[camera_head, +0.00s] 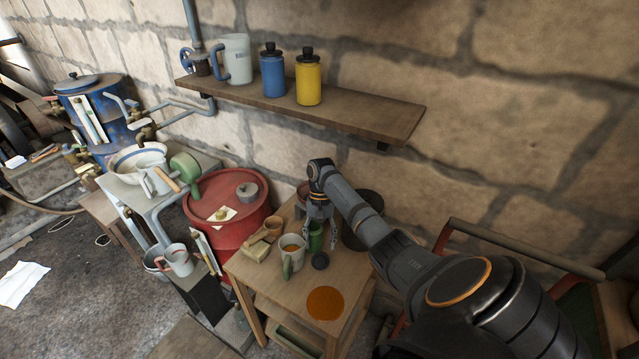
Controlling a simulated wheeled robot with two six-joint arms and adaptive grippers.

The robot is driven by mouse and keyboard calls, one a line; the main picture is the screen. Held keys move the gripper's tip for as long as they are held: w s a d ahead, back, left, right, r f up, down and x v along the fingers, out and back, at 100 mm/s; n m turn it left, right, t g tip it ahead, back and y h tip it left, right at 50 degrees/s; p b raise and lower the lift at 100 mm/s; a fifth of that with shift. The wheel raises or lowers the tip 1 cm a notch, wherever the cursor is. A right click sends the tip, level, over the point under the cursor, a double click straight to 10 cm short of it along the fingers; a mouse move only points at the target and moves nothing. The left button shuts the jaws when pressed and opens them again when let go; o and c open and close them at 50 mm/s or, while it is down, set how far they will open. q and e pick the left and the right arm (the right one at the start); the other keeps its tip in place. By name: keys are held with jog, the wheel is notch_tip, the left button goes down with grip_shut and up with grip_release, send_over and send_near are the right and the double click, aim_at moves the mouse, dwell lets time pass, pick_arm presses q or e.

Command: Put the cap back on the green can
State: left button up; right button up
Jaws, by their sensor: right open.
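The green can (316,241) stands on the small wooden table, partly hidden by my right gripper. A small round black cap (320,261) lies on the table just in front of the can, apart from it. My right gripper (320,236) points down over the can, open, with its fingers on either side of the can's upper part. I cannot tell whether they touch it. My left gripper is not in view.
An orange disc or spill (325,303) lies at the table's front. A red drum (228,214) is to the left. The wall shelf (375,117) holds a white jug, a blue can and a yellow can.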

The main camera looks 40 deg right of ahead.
aim_at(321, 257)
jog(key=x, duration=0.5)
jog(key=shift+s+p, duration=0.15)
jog(key=shift+p, duration=0.25)
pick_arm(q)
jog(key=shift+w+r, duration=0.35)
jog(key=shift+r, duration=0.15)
pick_arm(e)
jog(key=c, duration=0.5)
jog(key=shift+c, duration=0.3)
jog(key=shift+s+r, duration=0.15)
jog(key=shift+r, duration=0.1)
jog(key=r, duration=0.4)
jog(key=s+r, duration=0.1)
jog(key=r, duration=0.1)
jog(key=shift+a+r, duration=0.2)
jog(key=shift+r, duration=0.05)
pick_arm(q)
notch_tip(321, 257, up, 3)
jog(key=p, duration=0.3)
pick_arm(e)
jog(key=s+a, duration=0.3)
jog(key=s, duration=0.5)
jog(key=s+a, duration=0.4)
jog(key=s, duration=0.5)
jog(key=shift+a, duration=0.25)
